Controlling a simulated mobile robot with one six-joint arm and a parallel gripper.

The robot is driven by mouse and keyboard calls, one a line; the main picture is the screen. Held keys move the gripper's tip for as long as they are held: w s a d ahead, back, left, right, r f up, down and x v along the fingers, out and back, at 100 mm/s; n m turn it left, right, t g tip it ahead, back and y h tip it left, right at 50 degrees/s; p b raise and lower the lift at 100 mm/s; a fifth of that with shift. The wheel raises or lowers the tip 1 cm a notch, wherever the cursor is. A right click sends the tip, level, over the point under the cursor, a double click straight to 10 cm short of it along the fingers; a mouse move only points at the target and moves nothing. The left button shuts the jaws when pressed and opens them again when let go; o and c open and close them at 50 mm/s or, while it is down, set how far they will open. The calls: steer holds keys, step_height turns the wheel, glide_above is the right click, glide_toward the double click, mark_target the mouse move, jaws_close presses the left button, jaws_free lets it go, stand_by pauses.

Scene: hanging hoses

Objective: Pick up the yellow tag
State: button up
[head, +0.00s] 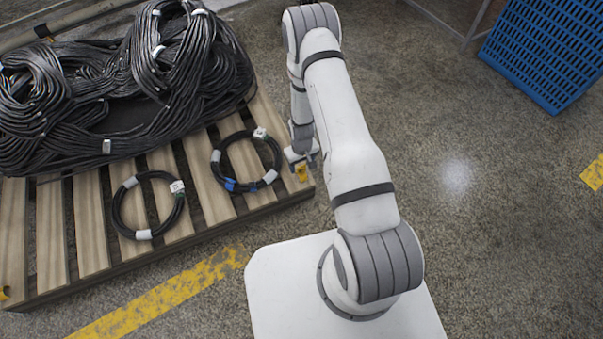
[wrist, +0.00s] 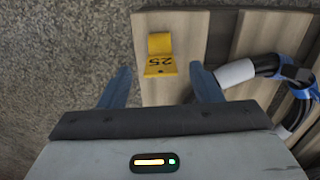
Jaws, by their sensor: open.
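The yellow tag (wrist: 160,60) lies on the end slat of the wooden pallet (wrist: 188,28) and is marked 25. In the wrist view it sits between and just beyond my gripper's two blue fingers (wrist: 162,84), which are apart with nothing between them. In the head view the yellow tag (head: 302,172) shows at the pallet's right edge, just below my gripper (head: 303,157). My gripper is open and close to the tag. I cannot tell whether it touches the tag.
A black hose coil (head: 247,161) with white and blue bands lies left of the tag; its white-banded part (wrist: 236,73) is near the right finger. Another coil (head: 148,205) lies farther left. A large black hose pile (head: 110,90) covers the pallet's back. A blue crate (head: 548,50) stands far right.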

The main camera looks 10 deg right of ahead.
mark_target(301, 173)
step_height(301, 173, down, 4)
steer(key=shift+r+b, duration=0.15)
steer(key=shift+b, duration=0.45)
steer(key=shift+c, duration=0.6)
steer(key=c, duration=0.9)
